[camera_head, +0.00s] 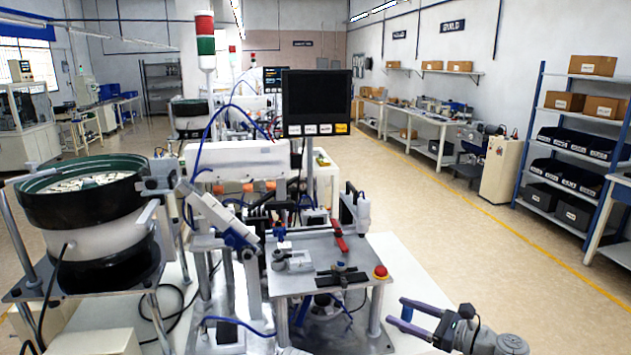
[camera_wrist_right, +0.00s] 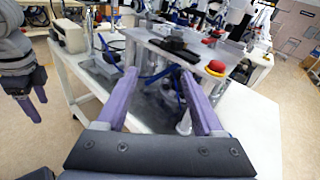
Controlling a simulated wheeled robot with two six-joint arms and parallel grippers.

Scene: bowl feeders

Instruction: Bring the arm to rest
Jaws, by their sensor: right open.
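My right gripper (camera_head: 397,312) is at the lower right in the head view, beside the front right corner of the machine's work plate. Its two purple fingers are apart, with nothing between them. In the right wrist view the open fingers (camera_wrist_right: 159,75) point toward the machine table, with the plate beyond them. My left gripper (camera_wrist_right: 35,105) shows only at the left edge of the right wrist view, with purple fingertips hanging down over the floor. I cannot tell how far apart they are. The left arm does not show in the head view.
The work plate (camera_head: 330,282) carries fixtures and a red emergency button (camera_head: 380,272) near my right gripper. A dark bowl feeder (camera_head: 85,195) stands left, and a monitor (camera_head: 316,103) rises behind. Open floor (camera_head: 480,240) lies right, before a shelf rack (camera_head: 575,150).

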